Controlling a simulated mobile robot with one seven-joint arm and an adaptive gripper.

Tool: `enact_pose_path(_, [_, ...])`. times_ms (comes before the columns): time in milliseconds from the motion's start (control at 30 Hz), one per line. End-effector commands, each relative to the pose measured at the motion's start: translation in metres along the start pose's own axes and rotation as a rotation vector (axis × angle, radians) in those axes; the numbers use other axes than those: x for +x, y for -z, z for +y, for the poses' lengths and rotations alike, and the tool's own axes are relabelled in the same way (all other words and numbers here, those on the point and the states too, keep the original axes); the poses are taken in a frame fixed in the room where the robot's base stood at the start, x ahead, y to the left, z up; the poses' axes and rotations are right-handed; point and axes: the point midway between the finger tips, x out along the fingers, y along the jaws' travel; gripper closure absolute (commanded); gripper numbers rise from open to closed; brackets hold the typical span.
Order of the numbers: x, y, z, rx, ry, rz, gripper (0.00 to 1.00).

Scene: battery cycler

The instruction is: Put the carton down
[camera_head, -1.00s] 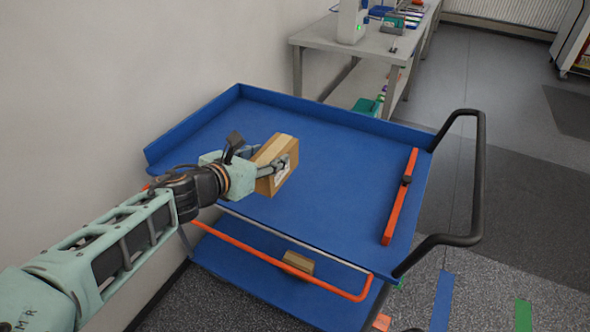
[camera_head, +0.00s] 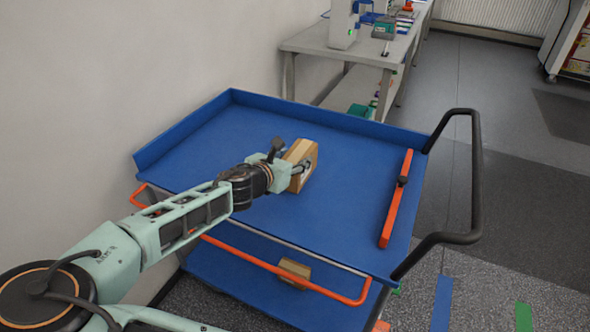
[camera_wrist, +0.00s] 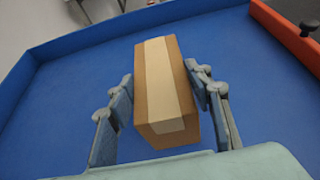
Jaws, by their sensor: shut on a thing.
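The carton (camera_head: 301,160) is a brown cardboard box with a paler tape strip along its top. It is at the middle of the cart's blue top tray (camera_head: 350,200) in the head view. In the wrist view the carton (camera_wrist: 165,90) stands between the two fingers, long side pointing away from me. My gripper (camera_head: 300,167) is shut on it, with one finger on each side; it also shows in the wrist view (camera_wrist: 165,95). I cannot tell whether the carton's underside touches the tray.
An orange bar (camera_head: 397,200) with a dark knob lies along the tray's right side. The tray has a raised blue rim (camera_head: 300,109) at the back and left. A black handle (camera_head: 478,180) is at right. Another small box (camera_head: 294,271) is on the lower shelf. Tray surface around the carton is clear.

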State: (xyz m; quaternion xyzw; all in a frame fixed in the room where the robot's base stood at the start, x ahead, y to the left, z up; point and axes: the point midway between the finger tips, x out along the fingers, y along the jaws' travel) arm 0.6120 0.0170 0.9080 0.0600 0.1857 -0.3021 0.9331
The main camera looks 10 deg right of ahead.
Motion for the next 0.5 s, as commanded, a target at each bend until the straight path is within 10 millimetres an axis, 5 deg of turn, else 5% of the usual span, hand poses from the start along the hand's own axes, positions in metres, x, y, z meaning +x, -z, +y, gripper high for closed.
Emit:
enact_pose_path(267, [0.020, 0.031, -0.002, -0.002, 0.002, -0.001, 0.85])
enact_pose_path(500, [0.020, 0.032, -0.002, 0.001, 0.001, -0.001, 0.85])
